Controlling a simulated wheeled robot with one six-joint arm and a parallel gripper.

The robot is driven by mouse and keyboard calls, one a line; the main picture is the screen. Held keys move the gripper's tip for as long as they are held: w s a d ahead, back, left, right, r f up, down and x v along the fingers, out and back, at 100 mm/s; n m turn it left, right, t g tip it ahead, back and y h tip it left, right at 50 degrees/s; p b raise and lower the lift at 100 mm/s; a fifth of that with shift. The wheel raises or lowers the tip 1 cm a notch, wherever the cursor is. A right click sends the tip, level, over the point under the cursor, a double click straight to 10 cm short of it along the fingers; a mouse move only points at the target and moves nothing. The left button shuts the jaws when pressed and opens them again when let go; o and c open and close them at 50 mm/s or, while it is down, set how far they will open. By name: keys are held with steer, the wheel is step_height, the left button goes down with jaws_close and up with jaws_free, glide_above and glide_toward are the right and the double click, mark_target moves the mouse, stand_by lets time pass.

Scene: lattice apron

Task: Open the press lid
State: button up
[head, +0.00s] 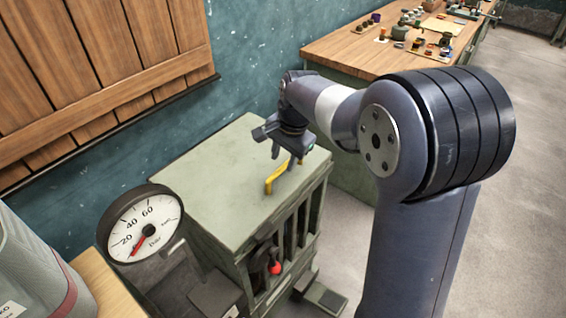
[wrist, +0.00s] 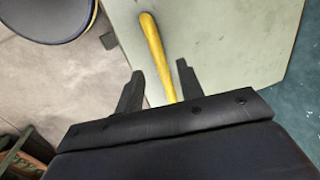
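The press lid (head: 205,190) is a flat grey-green top on the press, and it looks closed and level. A yellow bar handle (head: 275,180) stands on it near its right edge. In the wrist view the yellow handle (wrist: 154,50) runs down between the two fingers, over the pale lid (wrist: 225,45). My gripper (head: 284,158) is above the lid at the handle's far end. It also shows in the wrist view (wrist: 158,75), with its fingers apart on either side of the handle. Whether a finger touches the handle I cannot tell.
A round pressure gauge (head: 140,225) stands at the press's front left. A red-knobbed lever (head: 275,268) is on the press front. A wooden bench (head: 350,50) with small items stands behind. Wooden shutters (head: 100,60) hang on the teal wall. Floor at right is clear.

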mark_target(281, 169)
steer(key=shift+w+a+f, duration=0.1)
steer(key=shift+a+f, duration=0.05)
steer(key=shift+f, duration=0.65)
steer(key=shift+w+a+f, duration=0.1)
steer(key=shift+f, duration=0.65)
steer(key=shift+c, duration=0.2)
jaws_close()
